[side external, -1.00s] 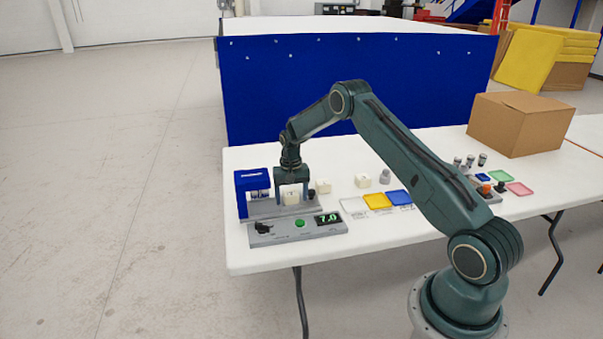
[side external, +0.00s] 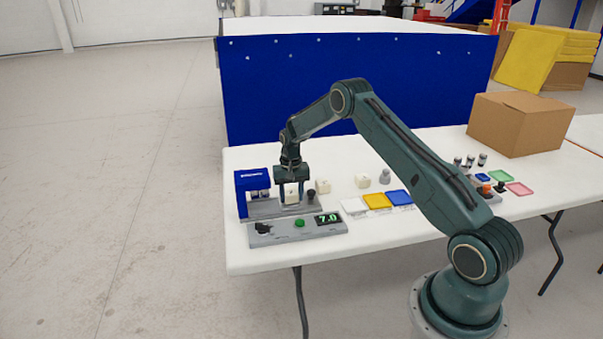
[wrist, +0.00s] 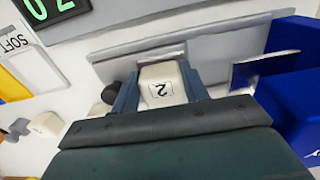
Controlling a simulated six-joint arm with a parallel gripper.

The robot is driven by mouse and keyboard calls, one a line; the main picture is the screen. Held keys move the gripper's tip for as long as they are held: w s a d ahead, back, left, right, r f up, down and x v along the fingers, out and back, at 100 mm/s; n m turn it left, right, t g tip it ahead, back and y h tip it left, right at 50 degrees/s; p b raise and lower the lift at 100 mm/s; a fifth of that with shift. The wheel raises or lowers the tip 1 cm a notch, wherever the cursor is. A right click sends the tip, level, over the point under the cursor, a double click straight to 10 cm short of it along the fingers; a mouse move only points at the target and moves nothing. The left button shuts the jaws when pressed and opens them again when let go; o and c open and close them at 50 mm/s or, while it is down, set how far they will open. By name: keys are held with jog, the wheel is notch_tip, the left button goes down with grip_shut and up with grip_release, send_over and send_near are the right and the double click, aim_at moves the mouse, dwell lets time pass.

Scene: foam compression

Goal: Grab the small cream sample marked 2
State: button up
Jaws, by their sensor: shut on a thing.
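The small cream sample marked 2 (side external: 291,197) is between the fingers of my gripper (side external: 291,193), over the grey base of the blue-ended fixture. In the wrist view the sample (wrist: 162,86) shows its label 2 facing the camera, with a finger on each side. My gripper (wrist: 160,92) is shut on it. The sample's underside is hidden, and I cannot tell whether it touches the base.
The blue fixture end (side external: 253,190) stands left of my gripper, and a dark knob (side external: 311,195) close on its right. Other cream blocks (side external: 323,186) and white, yellow and blue trays (side external: 377,201) are to the right.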

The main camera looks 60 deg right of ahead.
aim_at(292, 193)
notch_tip(292, 193, up, 20)
jog(key=shift+f, duration=0.15)
dwell(0.4)
dwell(0.5)
